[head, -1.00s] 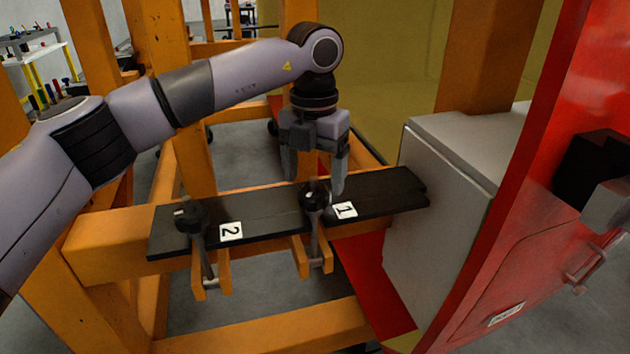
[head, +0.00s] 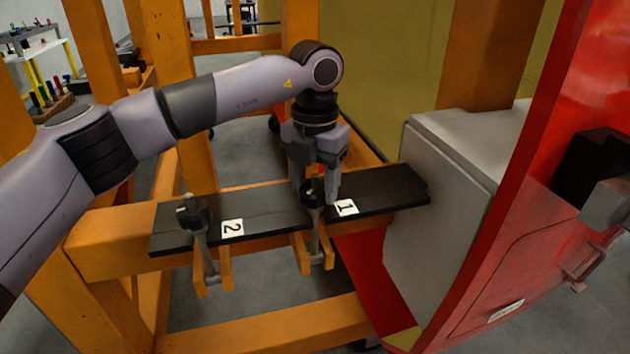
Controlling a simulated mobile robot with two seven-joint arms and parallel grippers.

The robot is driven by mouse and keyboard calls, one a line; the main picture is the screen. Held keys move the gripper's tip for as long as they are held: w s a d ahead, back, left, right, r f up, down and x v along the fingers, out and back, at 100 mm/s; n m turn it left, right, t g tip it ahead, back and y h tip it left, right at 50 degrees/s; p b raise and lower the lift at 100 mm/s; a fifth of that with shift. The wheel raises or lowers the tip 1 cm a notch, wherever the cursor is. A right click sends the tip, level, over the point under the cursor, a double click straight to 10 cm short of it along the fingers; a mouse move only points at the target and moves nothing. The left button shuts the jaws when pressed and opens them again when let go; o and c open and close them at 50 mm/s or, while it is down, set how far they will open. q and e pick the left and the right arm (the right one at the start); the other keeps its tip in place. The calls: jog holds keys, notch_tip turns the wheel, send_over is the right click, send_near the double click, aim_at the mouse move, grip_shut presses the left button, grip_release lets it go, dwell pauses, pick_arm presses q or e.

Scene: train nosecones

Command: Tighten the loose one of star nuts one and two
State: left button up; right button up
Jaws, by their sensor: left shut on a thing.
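Star nut one (head: 313,191) is a black knob on a threaded rod, on the black bar beside the white label 1 (head: 346,207). My left gripper (head: 317,195) points down from above, with its fingers on either side of this nut and shut on it. The fingers hide part of the nut. Star nut two (head: 193,213) is a similar black knob farther left, beside the white label 2 (head: 232,229). Nothing touches it from above. Its rod (head: 204,255) runs down between orange prongs. I cannot tell from this view which nut is loose.
The black bar (head: 270,210) lies across an orange frame beam (head: 100,240). A grey box (head: 435,235) and a red panel (head: 530,220) stand close on the right. A black and grey block (head: 595,165) juts out at the right edge. Orange posts stand behind my arm.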

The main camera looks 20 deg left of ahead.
pick_arm(q)
jog(key=m, duration=0.3)
jog(key=shift+m, duration=1.9)
jog(key=o, duration=1.1)
jog(key=shift+c, duration=0.2)
jog(key=shift+r, duration=3.65)
jog(key=shift+s+f, duration=0.1)
